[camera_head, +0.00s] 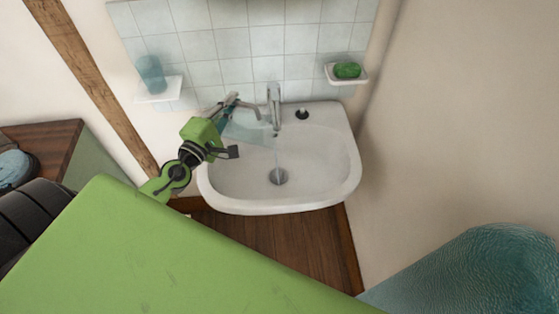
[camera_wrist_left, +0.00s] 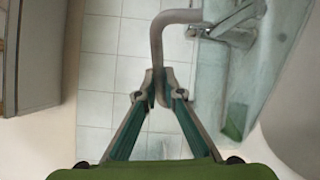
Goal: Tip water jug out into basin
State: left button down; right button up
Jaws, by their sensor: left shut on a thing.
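The water jug (camera_head: 246,128) is translucent pale teal with a grey handle. It is tilted over the left back part of the white basin (camera_head: 325,160), its mouth end towards the right. My left gripper (camera_head: 232,99) is shut on the handle. The left wrist view shows the fingertips (camera_wrist_left: 160,80) closed around the grey handle (camera_wrist_left: 157,40), with the jug body (camera_wrist_left: 212,75) on the right. A thin stream of water (camera_head: 278,157) falls from near the jug's right end, below the tap, to the drain (camera_head: 278,177). My right gripper is not in view.
The chrome tap (camera_head: 273,104) stands at the basin's back, close to the jug. A black stopper (camera_head: 302,114) lies on the rim. Green soap (camera_head: 347,70) sits on the right wall dish, and a teal tumbler (camera_head: 151,74) on the left shelf (camera_head: 159,91). Walls close in both sides.

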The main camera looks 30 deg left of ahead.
pick_arm(q)
jog(key=shift+d+r+m+p, duration=0.6)
jog(key=shift+d+r+p, duration=0.2)
jog(key=shift+p, duration=0.5)
dwell(0.5)
